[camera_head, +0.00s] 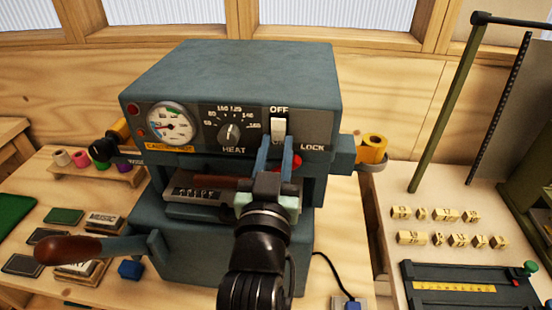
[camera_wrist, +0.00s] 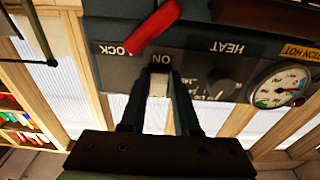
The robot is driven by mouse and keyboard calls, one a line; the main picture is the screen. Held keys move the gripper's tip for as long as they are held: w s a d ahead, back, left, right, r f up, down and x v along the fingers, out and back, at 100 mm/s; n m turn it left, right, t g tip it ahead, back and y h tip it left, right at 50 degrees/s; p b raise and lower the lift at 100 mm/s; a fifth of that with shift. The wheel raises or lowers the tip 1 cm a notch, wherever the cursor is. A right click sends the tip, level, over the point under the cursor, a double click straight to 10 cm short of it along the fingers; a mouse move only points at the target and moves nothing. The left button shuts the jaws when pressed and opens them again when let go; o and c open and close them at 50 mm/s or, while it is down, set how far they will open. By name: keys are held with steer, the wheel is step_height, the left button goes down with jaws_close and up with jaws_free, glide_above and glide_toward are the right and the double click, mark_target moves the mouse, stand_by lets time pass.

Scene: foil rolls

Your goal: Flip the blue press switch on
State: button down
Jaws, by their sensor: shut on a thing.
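The blue press (camera_head: 230,75) stands on the wooden table, with a dark control panel on its front. Its white switch (camera_head: 278,129) sits right under the OFF label. The wrist view, upside down, shows the ON label at the switch's other end and the pale switch lever (camera_wrist: 158,84) between my fingertips. My gripper (camera_head: 275,147) is at the panel with its two blue-grey fingers shut on the lever, one on each side. The fingers hide the lower part of the switch in the head view.
A red lock lever (camera_wrist: 153,27) is close to my fingers. The heat knob (camera_head: 229,133) and round gauge (camera_head: 171,126) are left of the switch. A yellow foil roll (camera_head: 373,148) hangs at the press's right side. A long wooden-grip handle (camera_head: 75,249) sticks out front left.

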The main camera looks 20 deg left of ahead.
stand_by(0.3)
steer(key=c, duration=0.6)
jaws_free()
steer(key=shift+c, duration=0.2)
steer(key=v, duration=1.3)
steer(key=shift+f, duration=0.2)
steer(key=shift+w, duration=0.1)
steer(key=shift+c, duration=0.3)
